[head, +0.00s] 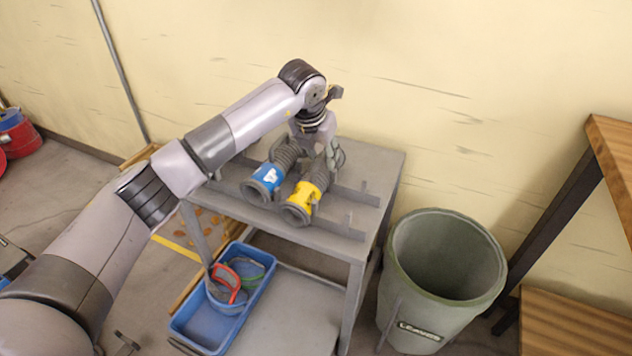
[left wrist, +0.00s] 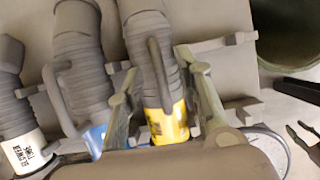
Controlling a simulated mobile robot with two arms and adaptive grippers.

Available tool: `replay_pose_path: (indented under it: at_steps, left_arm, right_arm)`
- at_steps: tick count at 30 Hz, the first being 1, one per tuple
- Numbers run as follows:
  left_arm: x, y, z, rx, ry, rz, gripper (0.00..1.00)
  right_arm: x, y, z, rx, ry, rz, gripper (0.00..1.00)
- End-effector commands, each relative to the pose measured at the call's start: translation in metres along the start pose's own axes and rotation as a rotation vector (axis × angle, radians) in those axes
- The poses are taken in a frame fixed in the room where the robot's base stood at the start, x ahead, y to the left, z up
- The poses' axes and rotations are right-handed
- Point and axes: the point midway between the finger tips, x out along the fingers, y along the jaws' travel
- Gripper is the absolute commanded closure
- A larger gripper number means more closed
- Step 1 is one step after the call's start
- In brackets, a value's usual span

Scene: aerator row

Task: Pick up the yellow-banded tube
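The yellow-banded tube (head: 303,202) is a grey corrugated tube with a yellow end. It lies on the grey table, right of the blue-banded tube (head: 264,183). My left gripper (head: 334,155) is low over its far part. In the left wrist view, the yellow-banded tube (left wrist: 167,122) lies between the two open fingers of my left gripper (left wrist: 160,100), with a visible gap on the right. The blue-banded tube (left wrist: 84,92) is just outside the left finger. A white-banded tube (left wrist: 24,148) is farther left; my arm hides it in the head view. My right gripper is not seen.
The grey table (head: 378,160) has low notched rails beside the tubes. A grey-green bin (head: 415,325) stands right of it. A blue tray (head: 192,330) with goggles sits on the lower shelf. A wooden table (head: 612,150) is at the right, and the wall is close behind.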

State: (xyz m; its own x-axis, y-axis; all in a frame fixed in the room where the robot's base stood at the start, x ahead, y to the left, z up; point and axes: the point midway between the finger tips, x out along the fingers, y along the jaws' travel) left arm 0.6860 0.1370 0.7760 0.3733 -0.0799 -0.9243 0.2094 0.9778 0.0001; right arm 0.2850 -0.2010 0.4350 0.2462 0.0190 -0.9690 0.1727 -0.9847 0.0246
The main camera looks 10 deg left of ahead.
Motion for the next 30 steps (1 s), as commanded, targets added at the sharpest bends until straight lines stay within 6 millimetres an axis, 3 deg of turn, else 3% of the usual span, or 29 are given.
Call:
replay_pose_path:
  at_steps: [8,23,30]
  left_arm:
    - [0.0089,-0.0001,0.0002,0.001,-0.001,-0.001,0.67]
    - [0.0085,0.0001,0.0002,0.0,-0.001,0.0,0.99]
    - [0.0084,0.0001,0.0002,0.0,-0.001,0.0,1.0]
  right_arm:
    - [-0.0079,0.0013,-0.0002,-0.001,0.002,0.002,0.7]
    - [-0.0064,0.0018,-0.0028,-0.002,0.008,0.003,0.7]
    - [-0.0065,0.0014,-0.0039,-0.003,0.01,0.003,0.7]
